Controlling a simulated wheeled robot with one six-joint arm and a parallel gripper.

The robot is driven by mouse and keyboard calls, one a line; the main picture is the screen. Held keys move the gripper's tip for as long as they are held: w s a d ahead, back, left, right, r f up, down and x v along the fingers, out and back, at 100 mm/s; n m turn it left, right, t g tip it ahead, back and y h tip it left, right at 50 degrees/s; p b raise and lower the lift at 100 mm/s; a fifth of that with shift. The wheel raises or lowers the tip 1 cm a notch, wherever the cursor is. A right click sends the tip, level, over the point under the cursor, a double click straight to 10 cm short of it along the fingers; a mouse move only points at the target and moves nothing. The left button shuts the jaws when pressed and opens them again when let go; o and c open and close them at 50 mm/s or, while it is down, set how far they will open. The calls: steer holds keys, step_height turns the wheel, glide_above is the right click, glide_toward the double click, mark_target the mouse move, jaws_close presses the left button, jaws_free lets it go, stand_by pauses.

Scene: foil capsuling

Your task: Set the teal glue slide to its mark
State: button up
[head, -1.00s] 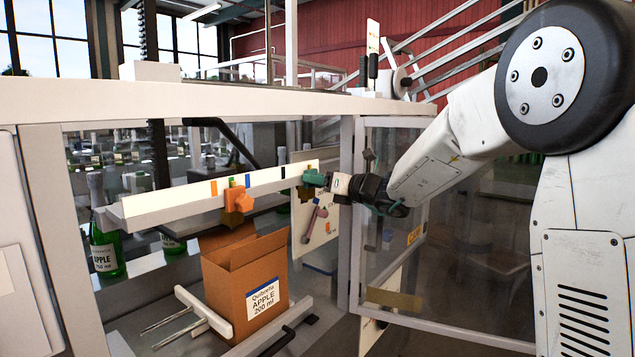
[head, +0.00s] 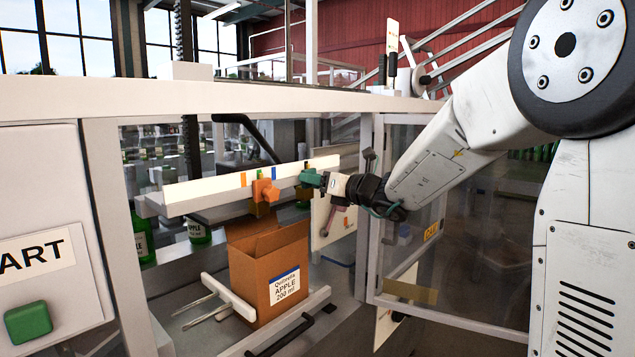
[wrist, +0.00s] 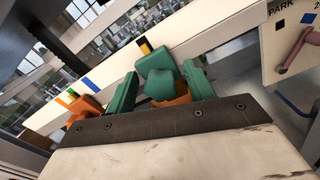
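The teal glue slide (head: 311,177) sits on the white rail (head: 190,190), right of the orange slide (head: 264,190). In the wrist view the teal slide (wrist: 155,62) lies just below a dark and yellow mark (wrist: 145,46). A blue mark (wrist: 91,84) is further left, and orange and green marks are near the orange slide (wrist: 84,108). I cannot tell which mark belongs to the teal slide. My gripper (wrist: 160,85) has its green fingers on both sides of the slide's knob. A gap shows at the left finger; the right finger is close to or touching the knob.
An open cardboard box (head: 270,275) stands below the rail. Green bottles (head: 198,232) stand behind. A clear door (head: 410,200) with a grey frame is at the right, close to my arm. A panel with a green START button (head: 28,321) is at the left.

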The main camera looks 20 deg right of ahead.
steer(key=shift+s, duration=0.1)
steer(key=v, duration=0.7)
steer(key=shift+s+d, duration=0.15)
steer(key=shift+s, duration=0.15)
steer(key=s+a+f+n+g+y, duration=0.1)
steer(key=s+a+f+n+g, duration=0.45)
steer(key=s+n, duration=0.35)
steer(key=s+a+f+n+g, duration=0.55)
steer(key=s+n, duration=0.25)
steer(key=n, duration=0.3)
steer(key=s+d+f+n+g+h, duration=0.1)
steer(key=s+d+n+h, duration=0.1)
steer(key=s+n+h, duration=0.2)
steer(key=s+d+f+n+g+h, duration=0.1)
steer(key=s+n+h, duration=0.4)
steer(key=s+n, duration=0.5)
steer(key=s+d+g, duration=0.1)
steer(key=s+d, duration=0.1)
steer(key=s, duration=0.3)
steer(key=shift+s+d+f+g, duration=0.15)
steer(key=shift+s+f+g, duration=0.15)
steer(key=shift+s+f, duration=0.1)
